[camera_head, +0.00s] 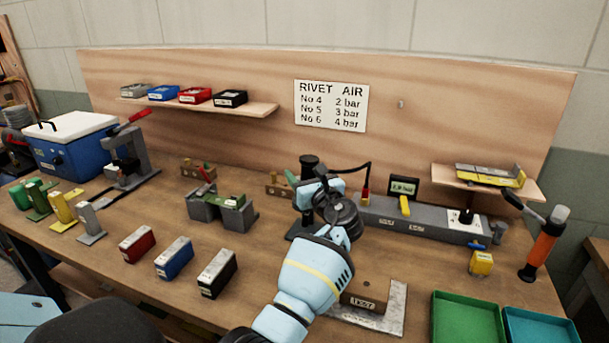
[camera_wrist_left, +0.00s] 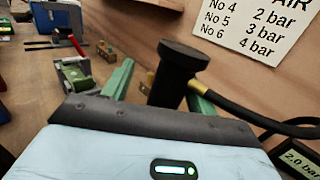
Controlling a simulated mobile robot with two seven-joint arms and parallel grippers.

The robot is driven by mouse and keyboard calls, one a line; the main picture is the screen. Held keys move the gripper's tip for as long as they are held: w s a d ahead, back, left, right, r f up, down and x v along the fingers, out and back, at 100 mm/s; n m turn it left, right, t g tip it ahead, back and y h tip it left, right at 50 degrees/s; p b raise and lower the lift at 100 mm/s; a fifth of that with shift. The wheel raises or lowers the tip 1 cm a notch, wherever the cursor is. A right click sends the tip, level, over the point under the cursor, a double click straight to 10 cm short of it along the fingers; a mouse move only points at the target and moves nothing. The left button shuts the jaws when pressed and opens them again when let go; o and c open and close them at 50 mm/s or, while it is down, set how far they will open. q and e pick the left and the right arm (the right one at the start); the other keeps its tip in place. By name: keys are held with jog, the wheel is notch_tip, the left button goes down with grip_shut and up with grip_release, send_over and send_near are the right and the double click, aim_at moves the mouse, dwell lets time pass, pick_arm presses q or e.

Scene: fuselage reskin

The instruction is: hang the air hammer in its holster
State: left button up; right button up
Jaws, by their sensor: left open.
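My left gripper (camera_head: 308,182) reaches over the bench from the front, with its jaws open. In the left wrist view, its two green fingers (camera_wrist_left: 158,88) stand apart on either side of a black upright body with a flared top (camera_wrist_left: 178,75), which looks like the air hammer. This body (camera_head: 309,163) also shows in the head view, partly hidden by my gripper. A black hose with a brass fitting (camera_wrist_left: 198,88) runs from it to the right. I cannot tell whether the fingers touch it. Its lower end and any holster around it are hidden. My right gripper is not in view.
A grey rail (camera_head: 415,222) with a pressure display (camera_head: 404,188) lies to the right. Left of my gripper are a grey-green fixture (camera_head: 221,210) and several small blocks. A metal square (camera_head: 390,310) and green tray (camera_head: 466,318) lie in front. An orange-handled tool (camera_head: 543,245) stands far right.

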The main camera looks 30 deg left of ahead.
pick_arm(q)
jog(key=shift+d+r, duration=0.1)
jog(key=shift+r, duration=0.2)
jog(key=shift+f, duration=0.2)
jog(key=v, duration=0.7)
jog(key=shift+s+d, duration=0.25)
jog(key=shift+d, duration=0.1)
jog(key=shift+a+f, duration=0.1)
jog(key=shift+f, duration=0.1)
